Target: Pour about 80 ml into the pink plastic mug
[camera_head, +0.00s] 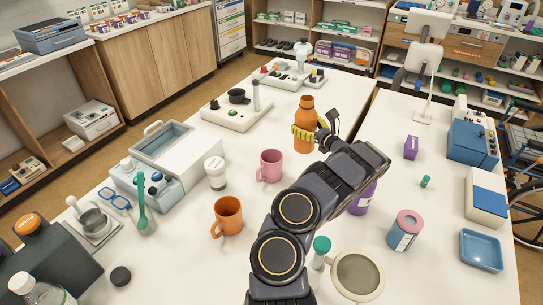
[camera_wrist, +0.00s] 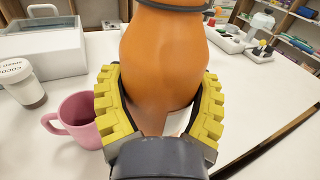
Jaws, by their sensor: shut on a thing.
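The pink plastic mug (camera_head: 270,165) stands upright on the white table, left of my gripper in the head view. It also shows at the left of the wrist view (camera_wrist: 76,119). My gripper (camera_head: 304,132) is shut around an orange bottle (camera_head: 305,112), its yellow padded fingers on both sides of the bottle. The bottle looks upright in the head view and fills the middle of the wrist view (camera_wrist: 162,60). The bottle is close beside the mug, to its right and behind it. Whether its base touches the table is hard to tell. The mug's contents cannot be made out.
An orange mug (camera_head: 228,215) and a white lidded cup (camera_head: 215,173) stand near the pink mug. A purple bottle (camera_head: 362,198) is partly behind my arm. A pink-topped canister (camera_head: 405,230) stands to the right. Bare table lies around the pink mug.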

